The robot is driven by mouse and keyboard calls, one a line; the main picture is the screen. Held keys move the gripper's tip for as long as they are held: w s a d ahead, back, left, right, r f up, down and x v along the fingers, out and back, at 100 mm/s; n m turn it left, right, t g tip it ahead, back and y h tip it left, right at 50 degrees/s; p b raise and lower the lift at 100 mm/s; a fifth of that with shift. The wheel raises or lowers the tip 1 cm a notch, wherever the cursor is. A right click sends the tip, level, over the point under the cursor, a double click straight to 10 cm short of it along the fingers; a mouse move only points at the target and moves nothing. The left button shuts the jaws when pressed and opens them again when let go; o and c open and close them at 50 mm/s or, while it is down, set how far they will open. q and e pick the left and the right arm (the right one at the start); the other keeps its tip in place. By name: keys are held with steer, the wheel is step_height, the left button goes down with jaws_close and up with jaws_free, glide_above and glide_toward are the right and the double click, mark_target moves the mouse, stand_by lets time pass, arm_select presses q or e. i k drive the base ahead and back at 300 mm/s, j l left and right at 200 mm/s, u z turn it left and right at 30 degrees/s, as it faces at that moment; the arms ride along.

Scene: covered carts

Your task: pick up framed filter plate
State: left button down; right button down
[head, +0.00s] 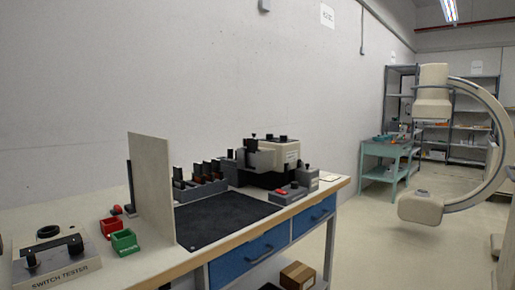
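Several dark upright plates (207,169) stand in a grey slotted rack (199,189) on the workbench. They may be framed filter plates, but they are too small to tell for certain. The rack sits at the back of a black mat (222,219), left of a beige and black machine (271,160). An upright pale panel (152,187) stands left of the mat and hides part of the bench behind it. Neither of my grippers shows in the head view.
A switch tester (57,263), a red bin (110,228) and a green bin (124,242) occupy the bench's left part. A grey block with a red part (287,193) sits near its right end. The mat is clear. A large C-shaped machine (433,100) stands right.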

mark_target(252, 143)
steer(key=i+l, duration=0.3)
steer(key=l, duration=0.2)
steer(key=i+l+z, duration=0.1)
steer(key=i+l, duration=0.2)
steer(key=l, duration=0.2)
steer(key=i+l, duration=0.3)
steer(key=l, duration=0.15)
steer(key=i+l+z, duration=0.1)
steer(key=i+l, duration=0.25)
steer(key=l, duration=0.15)
